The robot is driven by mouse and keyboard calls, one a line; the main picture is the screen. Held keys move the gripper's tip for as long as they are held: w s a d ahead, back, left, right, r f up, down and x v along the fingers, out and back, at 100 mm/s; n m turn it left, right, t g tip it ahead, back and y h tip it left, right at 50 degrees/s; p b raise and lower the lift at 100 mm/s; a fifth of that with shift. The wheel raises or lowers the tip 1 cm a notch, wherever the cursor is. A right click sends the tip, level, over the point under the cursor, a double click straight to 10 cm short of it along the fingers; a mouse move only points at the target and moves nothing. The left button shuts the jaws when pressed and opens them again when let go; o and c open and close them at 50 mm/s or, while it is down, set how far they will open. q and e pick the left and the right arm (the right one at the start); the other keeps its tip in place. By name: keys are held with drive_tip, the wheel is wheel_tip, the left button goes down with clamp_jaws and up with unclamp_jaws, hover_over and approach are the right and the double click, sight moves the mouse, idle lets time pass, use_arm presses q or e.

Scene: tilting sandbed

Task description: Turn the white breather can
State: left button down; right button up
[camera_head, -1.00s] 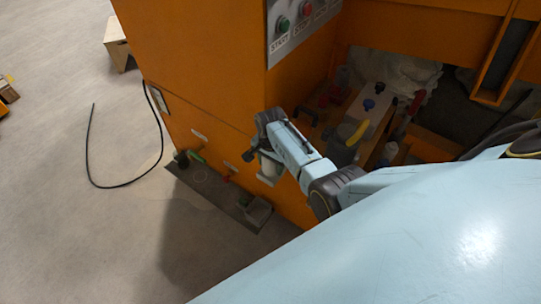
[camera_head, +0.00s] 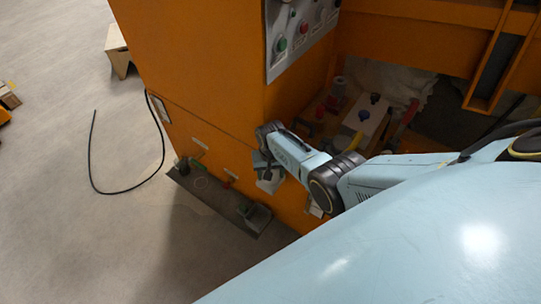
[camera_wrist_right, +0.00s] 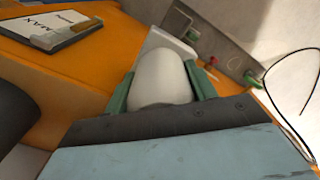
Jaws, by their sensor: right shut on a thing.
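The white breather can (camera_wrist_right: 160,80) is a smooth, pale, rounded can in the middle of the right wrist view. My right gripper (camera_wrist_right: 160,70) has one green finger on each side of it and is shut on it. In the head view my right gripper (camera_head: 267,173) is at the lower part of the orange machine's front. The can is too small and covered there to make out clearly. The base of the can is hidden in the wrist view. My left gripper is not in view.
The orange machine (camera_head: 200,70) bears a button panel (camera_head: 302,30). A grey ledge (camera_head: 215,195) with small valves runs along its foot. A recess (camera_head: 365,105) with several parts opens to the right. A black cable (camera_head: 91,160) lies on open floor.

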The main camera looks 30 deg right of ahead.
drive_tip(key=shift+n, duration=0.3)
drive_tip(key=o, duration=1)
drive_tip(key=shift+d, duration=0.15)
